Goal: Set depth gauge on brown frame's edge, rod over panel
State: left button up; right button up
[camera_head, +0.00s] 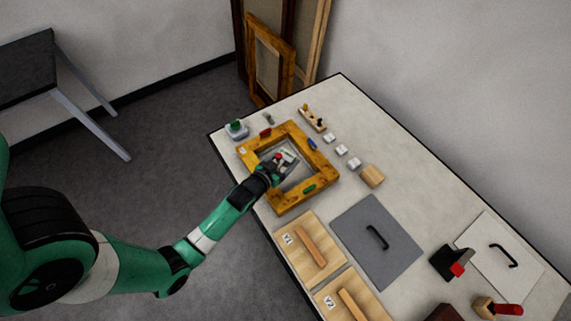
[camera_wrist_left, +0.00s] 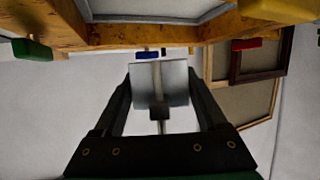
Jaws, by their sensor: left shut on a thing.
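The brown frame (camera_head: 310,189) lies flat on the table, with small coloured clips on its sides and a grey panel (camera_head: 295,178) in its opening. My left gripper (camera_head: 272,168) reaches in over the frame's left side. It is shut on the depth gauge (camera_head: 289,157), which shows as a pale piece over the opening. In the left wrist view the gauge is a pale plate (camera_wrist_left: 174,78) with a rod, between the fingers (camera_wrist_left: 160,100); the frame (camera_wrist_left: 140,38) runs across the top. I cannot tell whether gauge and frame touch. My right gripper is out of view.
Small white blocks (camera_head: 341,150) and a wooden block (camera_head: 372,176) stand right of the frame. A grey plate with a handle (camera_head: 360,225) and wooden boards (camera_head: 310,233) lie nearer.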

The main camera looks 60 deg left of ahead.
aim_at(286, 165)
pick_arm(q)
notch_tip(286, 165, down, 3)
jog(key=shift+w+a+f+b, duration=0.1)
jog(key=shift+f+b, duration=0.1)
jog(key=shift+b, duration=0.35)
jog(key=shift+r, duration=0.1)
jog(key=shift+f+b, duration=0.55)
jog(key=shift+f, duration=0.15)
jog(key=o, duration=1.4)
jog(key=shift+r, duration=0.1)
